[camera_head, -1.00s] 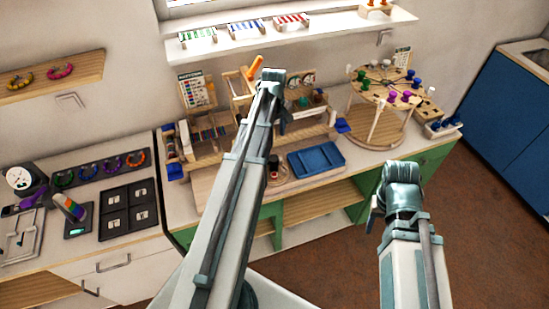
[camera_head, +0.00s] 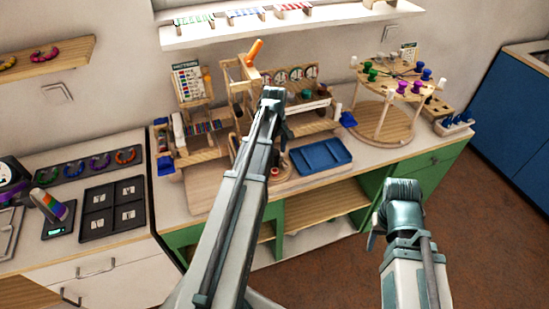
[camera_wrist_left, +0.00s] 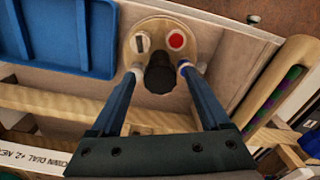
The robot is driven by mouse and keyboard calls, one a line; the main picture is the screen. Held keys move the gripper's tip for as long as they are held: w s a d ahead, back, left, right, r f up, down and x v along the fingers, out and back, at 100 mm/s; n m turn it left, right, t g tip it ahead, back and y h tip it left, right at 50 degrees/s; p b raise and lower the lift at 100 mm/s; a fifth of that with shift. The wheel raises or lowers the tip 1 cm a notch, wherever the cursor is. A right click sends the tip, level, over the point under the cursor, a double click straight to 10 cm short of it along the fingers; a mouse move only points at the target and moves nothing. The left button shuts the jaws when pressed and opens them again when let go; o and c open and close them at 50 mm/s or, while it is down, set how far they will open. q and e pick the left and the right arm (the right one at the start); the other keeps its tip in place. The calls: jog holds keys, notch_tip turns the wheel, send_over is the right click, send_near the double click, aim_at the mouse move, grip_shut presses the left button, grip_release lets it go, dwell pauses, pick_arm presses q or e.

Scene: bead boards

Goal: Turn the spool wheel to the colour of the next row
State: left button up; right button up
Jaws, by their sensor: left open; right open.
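The spool wheel (camera_head: 383,79) is a round wooden top on posts at the back right of the counter, with green, purple, blue and white spools around its edge. My left gripper (camera_head: 287,131) is left of the wheel, over the middle of the bench, partly hidden by its arm. In the left wrist view its open fingers (camera_wrist_left: 160,72) stand on either side of a dark knob (camera_wrist_left: 160,76). The knob is on a round wooden disc (camera_wrist_left: 160,28) with a red button; I cannot tell whether the fingers touch it. My right gripper (camera_head: 373,232) is mostly hidden, low in front of the counter.
A blue tray (camera_head: 321,155) lies beside the disc, and also shows in the left wrist view (camera_wrist_left: 65,35). A colour chart (camera_head: 187,82) stands at the back left. Wooden racks and dials surround the left gripper. A spool holder (camera_head: 452,124) stands right of the wheel.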

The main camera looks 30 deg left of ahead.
pick_arm(q)
jog(key=shift+f, duration=0.15)
jog(key=shift+c, duration=0.2)
grip_shut()
dwell(0.3)
jog(key=m, duration=0.6)
jog(key=shift+m, duration=0.4)
jog(key=m, duration=0.3)
jog(key=shift+m, duration=2.4)
